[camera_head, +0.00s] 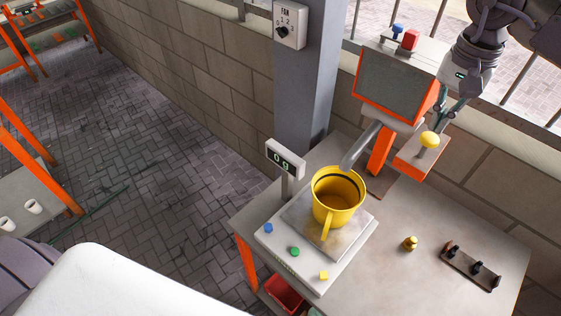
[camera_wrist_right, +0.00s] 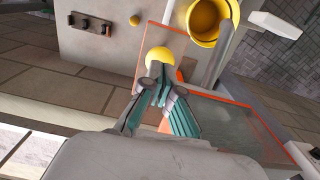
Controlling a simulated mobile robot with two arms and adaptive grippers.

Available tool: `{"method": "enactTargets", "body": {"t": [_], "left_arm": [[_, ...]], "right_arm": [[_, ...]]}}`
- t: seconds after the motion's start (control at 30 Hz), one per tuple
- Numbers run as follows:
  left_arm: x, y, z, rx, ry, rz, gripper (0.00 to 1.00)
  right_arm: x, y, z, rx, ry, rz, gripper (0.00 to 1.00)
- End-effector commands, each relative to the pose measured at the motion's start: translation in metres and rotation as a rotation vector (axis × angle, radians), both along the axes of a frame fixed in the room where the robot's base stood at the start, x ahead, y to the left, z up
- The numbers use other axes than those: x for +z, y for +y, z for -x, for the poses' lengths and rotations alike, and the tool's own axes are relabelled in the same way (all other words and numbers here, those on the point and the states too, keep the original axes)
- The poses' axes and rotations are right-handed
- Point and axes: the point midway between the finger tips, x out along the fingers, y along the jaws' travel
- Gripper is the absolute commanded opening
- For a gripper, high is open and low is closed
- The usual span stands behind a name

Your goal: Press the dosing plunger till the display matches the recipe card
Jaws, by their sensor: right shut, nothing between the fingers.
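The dosing plunger has a yellow knob (camera_head: 430,139) on a grey ledge beside the orange-framed dispenser (camera_head: 395,85). It also shows in the right wrist view (camera_wrist_right: 159,55). My right gripper (camera_head: 440,120) is shut and empty, its fingertips (camera_wrist_right: 159,76) just by the knob; I cannot tell if they touch it. The display (camera_head: 285,158) reads 0 g on a post at the scale (camera_head: 345,254). A yellow jug (camera_head: 336,212) stands upright on the scale under the dispenser's spout (camera_head: 360,147). I cannot make out a recipe card. My left gripper is out of view.
A brass weight (camera_head: 410,243) and a dark rack with black knobs (camera_head: 470,266) lie on the right of the table (camera_head: 400,290). A fan switch (camera_head: 290,25) is on the grey column. A red bin (camera_head: 284,293) is below.

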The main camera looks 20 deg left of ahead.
Motion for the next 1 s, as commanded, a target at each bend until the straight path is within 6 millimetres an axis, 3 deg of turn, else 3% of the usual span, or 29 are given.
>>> {"method": "enactTargets", "body": {"t": [1.0], "left_arm": [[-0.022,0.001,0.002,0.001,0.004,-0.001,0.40]], "right_arm": [[-0.031,0.000,0.000,0.000,0.000,0.000,0.00]]}}
